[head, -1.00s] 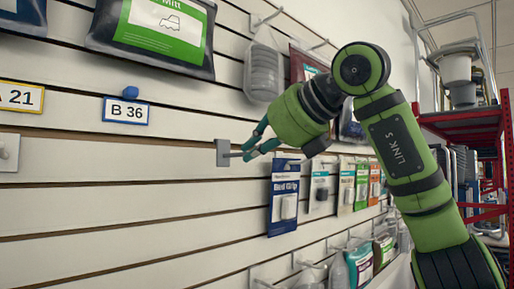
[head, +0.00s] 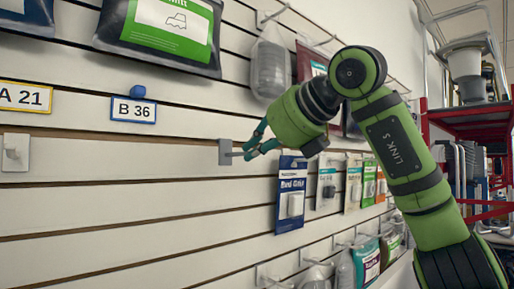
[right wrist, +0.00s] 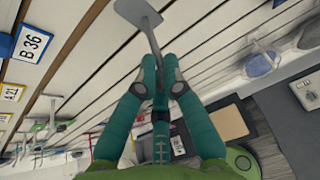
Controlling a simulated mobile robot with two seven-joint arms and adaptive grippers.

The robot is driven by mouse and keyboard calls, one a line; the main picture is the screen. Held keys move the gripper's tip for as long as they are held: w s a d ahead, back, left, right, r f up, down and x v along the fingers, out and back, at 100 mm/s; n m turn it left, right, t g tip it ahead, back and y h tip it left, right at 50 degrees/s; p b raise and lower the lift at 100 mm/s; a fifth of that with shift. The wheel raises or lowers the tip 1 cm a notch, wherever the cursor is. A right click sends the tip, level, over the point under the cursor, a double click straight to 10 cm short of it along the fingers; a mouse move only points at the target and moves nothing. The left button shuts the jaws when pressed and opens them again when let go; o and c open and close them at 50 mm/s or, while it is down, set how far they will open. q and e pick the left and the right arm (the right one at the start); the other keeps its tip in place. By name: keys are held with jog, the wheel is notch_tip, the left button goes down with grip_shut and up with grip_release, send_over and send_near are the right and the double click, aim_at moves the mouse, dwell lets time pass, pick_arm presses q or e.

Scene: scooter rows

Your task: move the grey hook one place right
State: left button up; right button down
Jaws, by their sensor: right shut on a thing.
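The grey hook has a square plate (head: 224,152) and a thin prong, and is in front of the slatted wall, right of and below the B 36 label. My right gripper (head: 255,146) is shut on its prong, with the plate on the wall side of the fingertips. In the right wrist view the plate (right wrist: 138,14) is at the top and the prong runs down between the teal fingertips (right wrist: 160,74). I cannot tell whether the plate touches the wall or sits in a groove. My left gripper is out of view.
The B 36 label (head: 134,110) and A 21 label (head: 25,97) are on the wall. A pale hook (head: 15,152) is at the far left. Bare slats lie between the two hooks.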

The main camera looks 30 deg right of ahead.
aim_at(238, 154)
jog(key=shift+w+a+p, duration=0.15)
jog(key=shift+w+p, duration=0.2)
jog(key=shift+w, duration=0.35)
jog(key=shift+w+a+p, duration=0.15)
jog(key=shift+w+p, duration=0.15)
jog(key=shift+w, duration=0.4)
jog(key=shift+w+p, duration=0.25)
jog(key=shift+p, duration=0.1)
dwell(1.5)
jog(key=shift+w+a+p, duration=0.2)
jog(key=shift+w+p, duration=0.4)
jog(key=shift+w, duration=0.25)
dwell(1.4)
jog(key=shift+f, duration=0.45)
dwell(1.4)
jog(key=c, duration=1.3)
grip_release()
jog(key=shift+w, duration=0.2)
jog(key=shift+s, duration=0.1)
